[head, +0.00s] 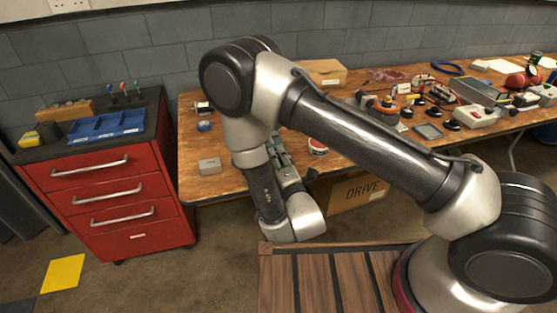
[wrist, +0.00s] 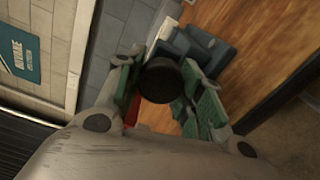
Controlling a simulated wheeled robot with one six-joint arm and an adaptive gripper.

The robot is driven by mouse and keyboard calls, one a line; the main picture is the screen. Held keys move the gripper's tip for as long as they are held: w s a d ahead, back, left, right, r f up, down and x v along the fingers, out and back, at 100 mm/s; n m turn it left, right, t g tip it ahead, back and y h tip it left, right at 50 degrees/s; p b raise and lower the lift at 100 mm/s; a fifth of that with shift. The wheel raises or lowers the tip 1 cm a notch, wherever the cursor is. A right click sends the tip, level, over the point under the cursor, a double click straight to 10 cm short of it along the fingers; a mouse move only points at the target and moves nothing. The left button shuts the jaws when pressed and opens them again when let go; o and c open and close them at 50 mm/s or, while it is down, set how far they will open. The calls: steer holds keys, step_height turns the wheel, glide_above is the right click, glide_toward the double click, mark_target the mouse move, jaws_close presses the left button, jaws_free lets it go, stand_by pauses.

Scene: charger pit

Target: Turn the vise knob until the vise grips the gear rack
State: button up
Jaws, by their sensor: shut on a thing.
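The vise knob (wrist: 160,82) is a dark round piece in the middle of the wrist view. My gripper (wrist: 163,92) has its green-padded fingers on either side of the knob and is shut on it. The blue-grey vise (wrist: 208,52) shows just beyond the knob, on the wooden bench top. My fingers and the knob cover part of it. I cannot make out the gear rack or the vise's jaw gap in either view. In the head view, my arm hides most of the vise and knob at the bench's front edge.
The wooden bench (head: 232,182) carries a small grey box (head: 209,166), blue tape (head: 204,126) and a red-and-white roll (head: 317,146). Clutter crowds its right side. A red drawer cabinet (head: 130,238) with a blue tray (head: 107,126) stands left. A cardboard box (head: 372,190) sits below the bench.

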steer(key=m, duration=1.3)
steer(key=shift+d+m, duration=0.1)
steer(key=shift+m, duration=0.3)
steer(key=m, duration=0.7)
steer(key=shift+d, duration=0.1)
steer(key=m, duration=0.6)
steer(key=shift+m, duration=0.3)
steer(key=m, duration=0.8)
steer(key=shift+d, duration=0.1)
steer(key=m, duration=0.4)
steer(key=shift+f+m, duration=0.1)
steer(key=shift+m, duration=2.1)
